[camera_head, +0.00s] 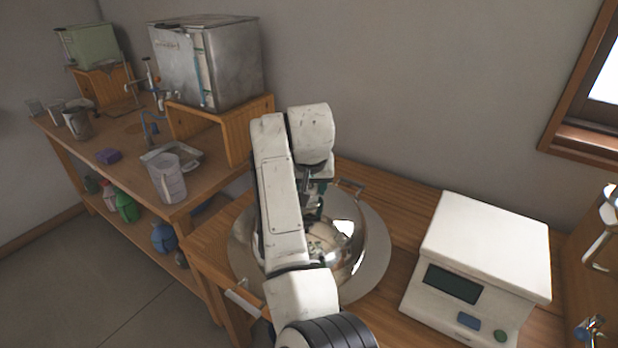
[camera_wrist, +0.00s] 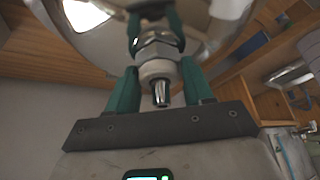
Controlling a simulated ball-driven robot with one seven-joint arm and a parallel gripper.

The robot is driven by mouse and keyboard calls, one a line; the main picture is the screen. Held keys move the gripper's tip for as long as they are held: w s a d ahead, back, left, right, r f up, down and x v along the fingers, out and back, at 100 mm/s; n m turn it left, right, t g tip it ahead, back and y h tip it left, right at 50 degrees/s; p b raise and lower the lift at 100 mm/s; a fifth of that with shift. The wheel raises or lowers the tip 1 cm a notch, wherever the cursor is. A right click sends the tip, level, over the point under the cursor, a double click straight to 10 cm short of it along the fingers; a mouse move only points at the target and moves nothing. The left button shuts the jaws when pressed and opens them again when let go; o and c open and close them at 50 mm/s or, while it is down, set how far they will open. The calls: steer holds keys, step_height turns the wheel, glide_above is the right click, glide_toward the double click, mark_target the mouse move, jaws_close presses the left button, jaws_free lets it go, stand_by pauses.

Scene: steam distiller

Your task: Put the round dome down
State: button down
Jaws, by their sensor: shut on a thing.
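The round dome (camera_head: 352,240) is shiny metal and sits over a wide pale disc-like rim (camera_head: 378,262) above the wooden bench, level as far as I can see. My arm covers its left and middle part. I cannot tell whether it touches the bench or hangs slightly above it. My gripper (camera_wrist: 156,34) has green fingers, shut on the metal fitting (camera_wrist: 158,68) at the top of the dome. The dome's mirror-like surface fills the top of the wrist view (camera_wrist: 108,40). In the head view my gripper is mostly hidden behind my arm.
A white scale-like device (camera_head: 483,258) stands on the bench just right of the dome. Behind left, a metal box (camera_head: 232,60) stands on a wooden stand (camera_head: 236,130). A measuring jug (camera_head: 168,180) and tray stand on the left bench. A window is at the right.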

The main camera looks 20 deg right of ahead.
steer(key=shift+f, duration=0.95)
steer(key=shift+c, duration=2.2)
jaws_free()
steer(key=shift+f, duration=0.2)
steer(key=shift+r, duration=0.1)
steer(key=v, duration=1.2)
